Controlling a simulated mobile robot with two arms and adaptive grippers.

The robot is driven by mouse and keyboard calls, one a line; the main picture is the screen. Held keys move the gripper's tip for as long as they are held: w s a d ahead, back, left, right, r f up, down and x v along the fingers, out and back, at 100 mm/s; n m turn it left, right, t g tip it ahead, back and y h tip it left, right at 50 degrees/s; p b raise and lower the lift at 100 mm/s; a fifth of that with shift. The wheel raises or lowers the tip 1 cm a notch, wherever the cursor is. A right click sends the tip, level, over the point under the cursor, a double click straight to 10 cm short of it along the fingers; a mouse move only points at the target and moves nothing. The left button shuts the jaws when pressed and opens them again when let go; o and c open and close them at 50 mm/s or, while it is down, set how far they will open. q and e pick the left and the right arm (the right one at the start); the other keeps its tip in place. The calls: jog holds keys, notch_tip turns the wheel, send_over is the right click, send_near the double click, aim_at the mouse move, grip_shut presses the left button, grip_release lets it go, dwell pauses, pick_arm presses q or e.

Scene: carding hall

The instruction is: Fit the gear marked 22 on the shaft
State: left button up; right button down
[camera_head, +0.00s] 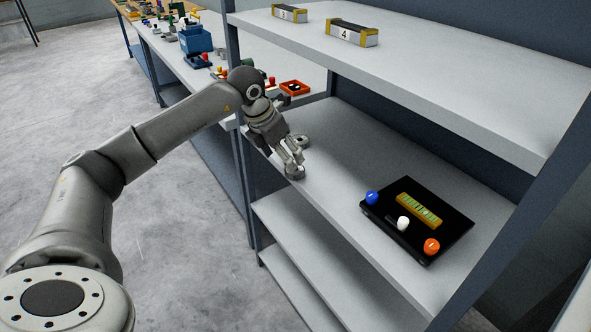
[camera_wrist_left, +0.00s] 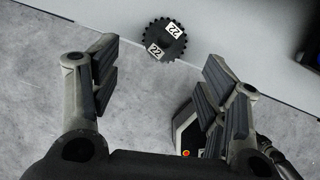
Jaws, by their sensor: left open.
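The gear marked 22 (camera_wrist_left: 164,40) is a dark toothed disc with two white "22" labels, in the left wrist view. It lies at the edge of the pale shelf, beyond and between the two fingers. My left gripper (camera_wrist_left: 161,62) is open, with nothing between its fingers. In the head view my left gripper (camera_head: 293,164) points down at the left edge of the middle shelf (camera_head: 345,150). Small grey round shapes show at and behind its fingertips; their labels cannot be read there. I cannot make out the shaft. My right gripper is not in view.
A black tray (camera_head: 455,236) on the middle shelf has blue, white and orange knobs and a yellow-green piece. Boxes, one marked 4 (camera_head: 351,33), stand on the upper shelf. A bench behind holds a blue bin (camera_head: 195,40) and a red tray (camera_head: 294,87). The shelf centre is clear.

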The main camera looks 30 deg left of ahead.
aim_at(295, 172)
pick_arm(q)
jog(key=x, duration=0.3)
jog(key=p+x, duration=0.1)
jog(key=x, duration=0.2)
jog(key=shift+d+f, duration=0.1)
jog(key=shift+d, duration=0.15)
jog(key=c, duration=1.3)
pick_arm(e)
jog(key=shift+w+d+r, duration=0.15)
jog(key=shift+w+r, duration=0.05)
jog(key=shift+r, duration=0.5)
